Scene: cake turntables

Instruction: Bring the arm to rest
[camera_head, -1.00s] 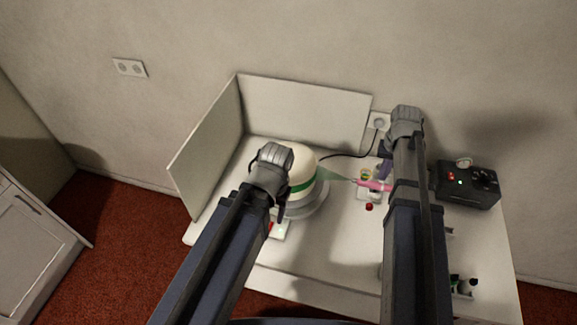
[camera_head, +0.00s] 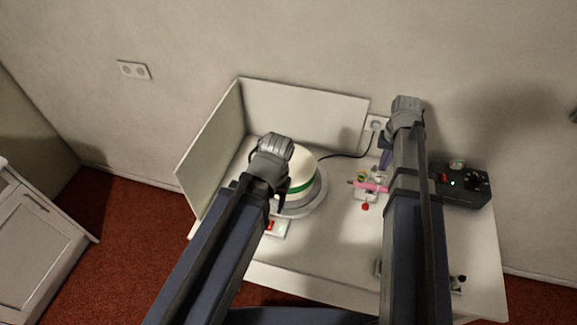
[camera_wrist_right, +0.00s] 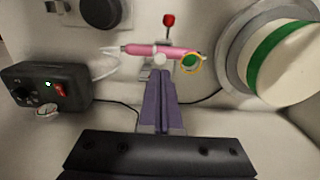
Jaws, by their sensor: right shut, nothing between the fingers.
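My right gripper (camera_head: 386,158) shows as purple fingers beside the arm above the table's back. In the right wrist view its purple fingers (camera_wrist_right: 160,102) are shut with nothing between them. They point toward a pink airbrush (camera_wrist_right: 160,50), which lies across a small white stand beyond the fingertips. The airbrush (camera_head: 371,187) also shows in the head view, left of my right arm. My left arm reaches over the turntable's left side; its fingers are mostly hidden behind the wrist.
A white cake (camera_head: 302,170) with a green band stands on a grey turntable (camera_head: 316,200), close to my left wrist. White panels (camera_head: 300,112) stand behind and left. A black box (camera_head: 462,188) sits at the right. Bare table (camera_head: 330,250) lies between my arms.

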